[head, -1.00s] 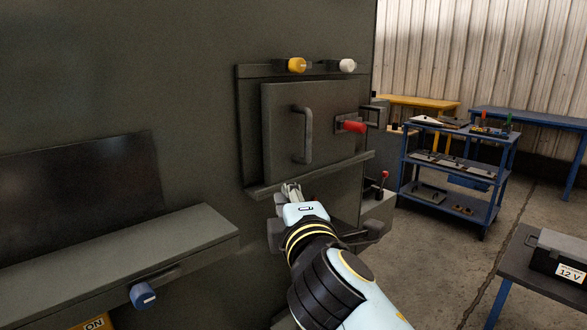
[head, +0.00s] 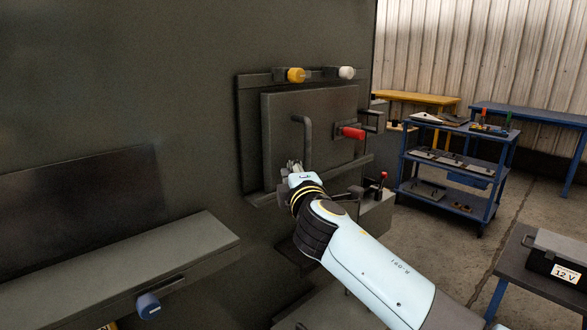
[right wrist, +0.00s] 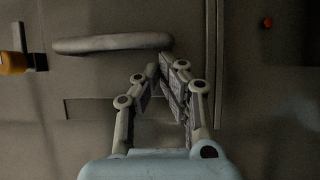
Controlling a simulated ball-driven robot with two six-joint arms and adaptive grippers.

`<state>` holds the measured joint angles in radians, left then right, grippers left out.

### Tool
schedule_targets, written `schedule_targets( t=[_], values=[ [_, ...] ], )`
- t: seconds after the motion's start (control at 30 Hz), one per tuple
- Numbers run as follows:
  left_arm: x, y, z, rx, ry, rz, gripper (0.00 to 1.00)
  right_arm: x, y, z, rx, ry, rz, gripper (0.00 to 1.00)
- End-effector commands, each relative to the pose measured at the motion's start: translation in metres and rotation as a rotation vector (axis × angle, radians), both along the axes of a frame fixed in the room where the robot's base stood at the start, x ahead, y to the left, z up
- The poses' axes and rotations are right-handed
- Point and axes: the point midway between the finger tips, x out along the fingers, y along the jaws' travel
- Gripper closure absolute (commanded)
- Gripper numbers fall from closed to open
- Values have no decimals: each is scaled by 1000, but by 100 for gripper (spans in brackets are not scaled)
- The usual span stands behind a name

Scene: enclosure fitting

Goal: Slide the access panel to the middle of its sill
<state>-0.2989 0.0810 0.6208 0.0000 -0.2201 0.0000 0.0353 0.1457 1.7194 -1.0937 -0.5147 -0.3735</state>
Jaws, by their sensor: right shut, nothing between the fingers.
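The access panel (head: 335,105) is a grey plate with an upright bar handle (head: 308,140), standing on a ledge-like sill (head: 347,172) in the dark enclosure wall. A red-gripped lever (head: 352,132) is at the panel's right side. My right gripper (head: 294,166) is shut and empty, near the lower end of the handle. In the right wrist view the fingertips (right wrist: 164,70) are together beside one end of the bar handle (right wrist: 110,43), not around it; whether they touch it I cannot tell. The arm hides part of the sill. My left gripper is not in view.
A yellow knob (head: 296,75) and a white knob (head: 346,73) sit above the panel. A grey shelf (head: 110,270) with a blue knob (head: 148,305) juts out at lower left. A blue cart (head: 450,160) and a black box (head: 560,262) stand at right.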

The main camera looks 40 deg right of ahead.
Motion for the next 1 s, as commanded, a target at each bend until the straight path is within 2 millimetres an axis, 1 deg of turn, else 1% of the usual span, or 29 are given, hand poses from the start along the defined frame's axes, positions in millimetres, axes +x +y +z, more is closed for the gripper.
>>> schedule_targets(
  t=[0.33,0.53,1.0],
  values=[
    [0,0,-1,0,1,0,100,0,-2,-1,-1,0,0,100],
    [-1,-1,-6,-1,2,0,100,6,-20,-2,-3,1,0,100],
    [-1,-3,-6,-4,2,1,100,9,-19,-1,0,0,1,100]
  ],
)
